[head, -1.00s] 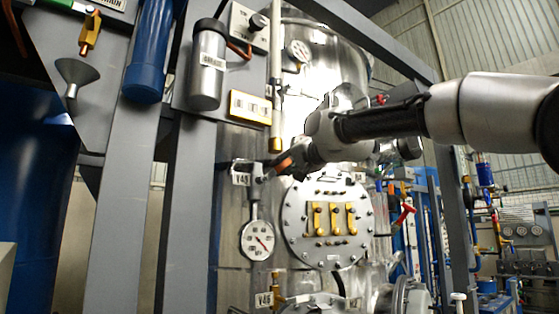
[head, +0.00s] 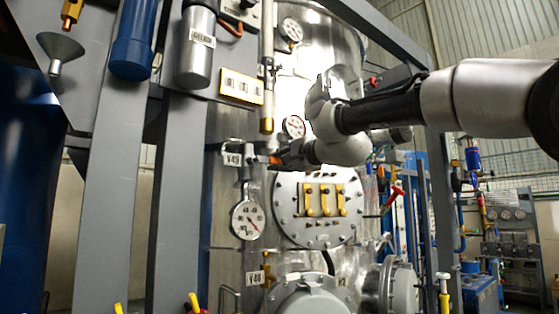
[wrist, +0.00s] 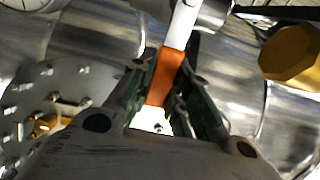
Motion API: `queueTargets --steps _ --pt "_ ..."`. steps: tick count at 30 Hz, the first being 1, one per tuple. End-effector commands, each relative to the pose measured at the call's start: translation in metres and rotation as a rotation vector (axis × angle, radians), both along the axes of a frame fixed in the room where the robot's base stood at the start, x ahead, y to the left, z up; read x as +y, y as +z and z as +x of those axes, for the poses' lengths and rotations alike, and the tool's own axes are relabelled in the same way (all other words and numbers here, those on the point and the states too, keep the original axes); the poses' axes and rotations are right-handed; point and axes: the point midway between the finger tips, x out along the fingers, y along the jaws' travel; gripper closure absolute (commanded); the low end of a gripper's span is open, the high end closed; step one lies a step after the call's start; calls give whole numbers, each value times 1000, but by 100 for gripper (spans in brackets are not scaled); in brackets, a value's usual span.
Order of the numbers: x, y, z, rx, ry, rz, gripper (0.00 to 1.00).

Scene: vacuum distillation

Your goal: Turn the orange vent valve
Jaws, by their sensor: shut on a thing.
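The orange vent valve handle (head: 275,160) sits beside the V49 label (head: 232,159), above a round dial gauge (head: 248,220). In the wrist view the orange grip (wrist: 166,76) lies between the two fingers of my gripper (wrist: 164,66), with its pale stem running up out of the jaws. My gripper (head: 284,157) is shut on this handle. In the head view the handle lies about level with the label, and its right end is hidden by the fingers.
A bolted round flange (head: 318,208) with yellow handles is just below my gripper. A vertical pipe (head: 267,80) and a small gauge (head: 293,127) are above. Grey frame posts (head: 178,200) stand at the left.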

Motion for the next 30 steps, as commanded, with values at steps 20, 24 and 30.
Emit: queueTargets --steps 20,24,30 --pt "0 -4 0 16 1 16 59" --pt "0 -3 0 14 1 16 59" --pt "-2 -1 -3 11 0 15 59"
